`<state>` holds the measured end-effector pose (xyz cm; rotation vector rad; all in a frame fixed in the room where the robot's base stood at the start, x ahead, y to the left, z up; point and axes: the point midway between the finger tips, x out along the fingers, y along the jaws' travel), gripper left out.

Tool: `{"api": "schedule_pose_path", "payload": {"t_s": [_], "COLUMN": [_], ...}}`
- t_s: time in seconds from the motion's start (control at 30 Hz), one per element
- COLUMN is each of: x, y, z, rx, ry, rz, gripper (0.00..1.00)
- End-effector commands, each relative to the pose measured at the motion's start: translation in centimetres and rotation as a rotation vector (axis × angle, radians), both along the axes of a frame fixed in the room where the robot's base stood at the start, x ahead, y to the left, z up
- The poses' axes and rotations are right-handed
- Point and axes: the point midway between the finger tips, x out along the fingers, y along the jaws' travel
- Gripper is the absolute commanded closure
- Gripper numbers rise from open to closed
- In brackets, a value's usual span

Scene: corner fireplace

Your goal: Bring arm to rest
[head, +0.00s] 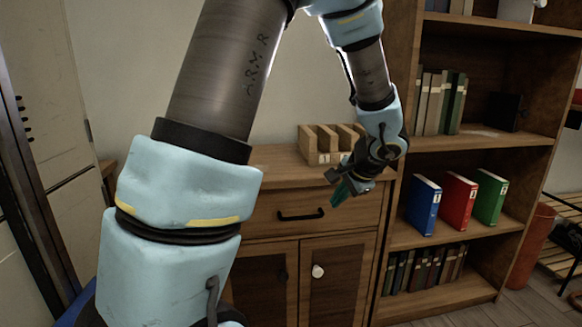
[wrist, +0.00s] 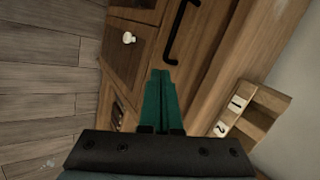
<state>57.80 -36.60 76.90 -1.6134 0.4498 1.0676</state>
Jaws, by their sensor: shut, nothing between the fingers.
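My gripper (head: 340,191) is at the end of my raised arm, in front of the top edge of a wooden cabinet (head: 262,222) in the head view. Its green fingers also show in the wrist view (wrist: 161,76), closed together with nothing between them. They appear apart from the cabinet front, which has a dark drawer handle (head: 300,215) and a white door knob (head: 318,271). My upper arm hides part of the cabinet's left side.
A wooden slotted holder (head: 322,143) with numbered labels stands on the cabinet. A bookshelf (head: 519,145) at right holds a blue binder (head: 423,205), a red binder (head: 459,199), a green binder (head: 490,197) and rows of books. A red bin (head: 531,245) stands beyond it.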

Motion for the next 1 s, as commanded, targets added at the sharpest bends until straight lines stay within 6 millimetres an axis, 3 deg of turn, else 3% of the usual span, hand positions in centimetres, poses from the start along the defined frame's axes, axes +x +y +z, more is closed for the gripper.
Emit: {"api": "schedule_pose_path", "payload": {"t_s": [0.03,0.1,0.2,0.3,0.63,0.7,1.0], "x": [-0.8,-2.6,-5.3,-7.4,-12.0,-11.8,-11.8], "y": [4.0,8.3,12.7,15.5,20.7,20.4,20.3], "z": [-0.3,-1.0,-1.6,-2.0,-2.1,0.1,6.4], "rx": [-0.036,-0.103,-0.214,-0.318,-0.609,-0.604,-0.601], "ry": [0.056,0.133,0.212,0.252,0.253,0.257,0.258], "rz": [0.113,0.257,0.446,0.601,0.995,0.979,0.977], "gripper": [1.0,1.0,1.0,1.0,1.0,1.0,1.0]}}
